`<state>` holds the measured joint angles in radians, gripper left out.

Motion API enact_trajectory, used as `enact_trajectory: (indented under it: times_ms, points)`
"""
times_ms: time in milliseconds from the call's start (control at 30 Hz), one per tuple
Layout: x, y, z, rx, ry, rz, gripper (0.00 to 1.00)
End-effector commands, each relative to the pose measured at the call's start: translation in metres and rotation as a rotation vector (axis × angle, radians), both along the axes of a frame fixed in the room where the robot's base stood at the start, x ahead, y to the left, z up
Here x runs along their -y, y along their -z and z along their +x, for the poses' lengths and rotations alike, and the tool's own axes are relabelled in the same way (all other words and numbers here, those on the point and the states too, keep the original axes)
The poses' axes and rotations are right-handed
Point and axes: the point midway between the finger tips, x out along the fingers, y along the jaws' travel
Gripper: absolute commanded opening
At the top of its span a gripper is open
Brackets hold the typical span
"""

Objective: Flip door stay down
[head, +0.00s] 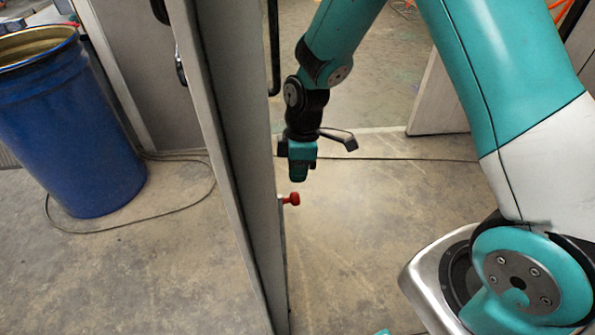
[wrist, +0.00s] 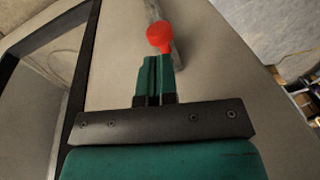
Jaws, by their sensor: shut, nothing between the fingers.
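The door stay shows as a red knob (head: 292,199) low on the face of the grey door (head: 232,160) in the head view. In the wrist view the red knob (wrist: 160,36) sits at the end of a grey bar (wrist: 155,12) against the door. My gripper (head: 299,178) is above the knob in the head view, pointing down beside the door. In the wrist view my gripper's fingertips (wrist: 157,60) are closed together, just below the knob in the picture. They hold nothing. I cannot tell whether they touch the knob.
A blue barrel (head: 68,125) stands left of the door, with a cable (head: 165,222) on the floor around it. A dark handle bar (head: 273,50) is on the door's upper part. The concrete floor (head: 400,215) right of the door is mostly clear.

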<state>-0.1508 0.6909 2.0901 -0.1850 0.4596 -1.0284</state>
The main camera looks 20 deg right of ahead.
Motion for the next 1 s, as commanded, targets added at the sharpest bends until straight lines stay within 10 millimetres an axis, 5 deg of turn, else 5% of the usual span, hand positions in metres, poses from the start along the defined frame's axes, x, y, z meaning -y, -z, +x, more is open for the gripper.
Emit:
enact_trajectory:
  times_ms: [200, 400, 1000]
  points:
    - [0.007, -0.054, 0.009, 0.008, -0.001, 0.001, 0.00]
    - [0.012, -0.086, 0.013, 0.006, -0.001, 0.001, 0.00]
    - [0.014, -0.099, 0.014, 0.002, -0.002, 0.001, 0.00]
